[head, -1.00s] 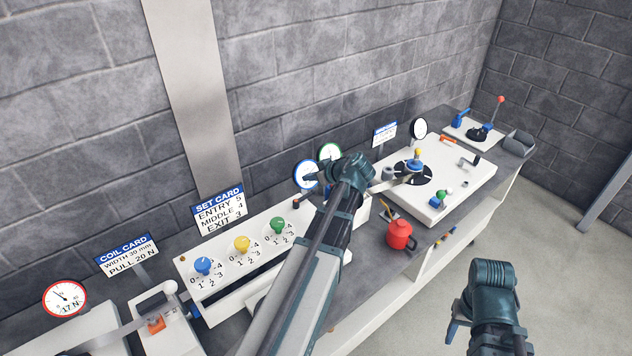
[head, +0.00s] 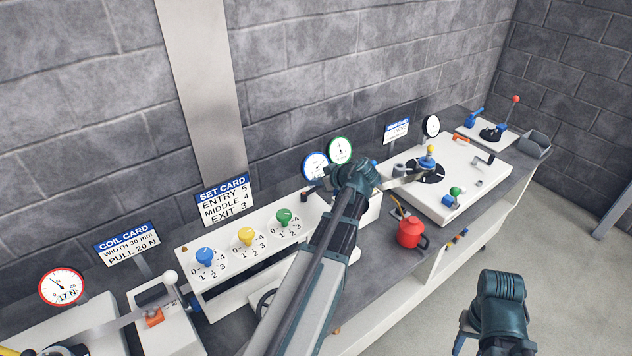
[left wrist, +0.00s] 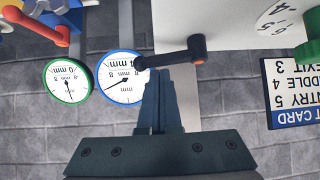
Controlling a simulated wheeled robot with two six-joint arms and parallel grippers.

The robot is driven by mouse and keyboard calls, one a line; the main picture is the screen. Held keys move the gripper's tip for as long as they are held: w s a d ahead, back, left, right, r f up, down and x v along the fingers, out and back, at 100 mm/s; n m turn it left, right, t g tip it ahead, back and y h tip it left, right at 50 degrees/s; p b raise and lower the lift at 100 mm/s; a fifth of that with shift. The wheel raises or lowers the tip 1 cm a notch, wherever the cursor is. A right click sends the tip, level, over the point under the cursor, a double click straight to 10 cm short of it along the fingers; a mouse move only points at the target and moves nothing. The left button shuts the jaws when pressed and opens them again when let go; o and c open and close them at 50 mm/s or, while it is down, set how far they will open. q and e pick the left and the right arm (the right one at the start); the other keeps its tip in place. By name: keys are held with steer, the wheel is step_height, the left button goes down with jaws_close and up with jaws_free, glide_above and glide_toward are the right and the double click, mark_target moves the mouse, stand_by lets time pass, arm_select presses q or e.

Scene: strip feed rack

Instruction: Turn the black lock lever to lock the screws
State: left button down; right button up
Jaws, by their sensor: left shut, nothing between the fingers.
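The black lock lever (left wrist: 170,56) shows in the left wrist view as a dark bar with a round knob and an orange mark at one end. In the head view its dark end (head: 305,196) sits at the right end of the white screw panel, partly hidden by my gripper. My left gripper (left wrist: 160,80) is shut and empty, its fingertips right at the lever bar; I cannot tell whether they touch. The blue screw (head: 205,257), yellow screw (head: 245,236) and green screw (head: 284,216) stand on numbered dials. My right gripper (head: 462,332) is low at right, its fingers unclear.
Blue-rimmed (head: 315,165) and green-rimmed (head: 339,150) gauges stand behind my left gripper. The set card (head: 223,200) stands behind the panel. A red can (head: 411,232) sits near the bench's front edge. Open floor lies in front of the bench at right.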

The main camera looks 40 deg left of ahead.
arm_select(q)
steer(key=shift+s+d+m+t+h, duration=0.2)
steer(key=shift+d+m+t+h, duration=0.15)
steer(key=shift+m+t, duration=0.6)
arm_select(e)
steer(key=shift+s, duration=0.1)
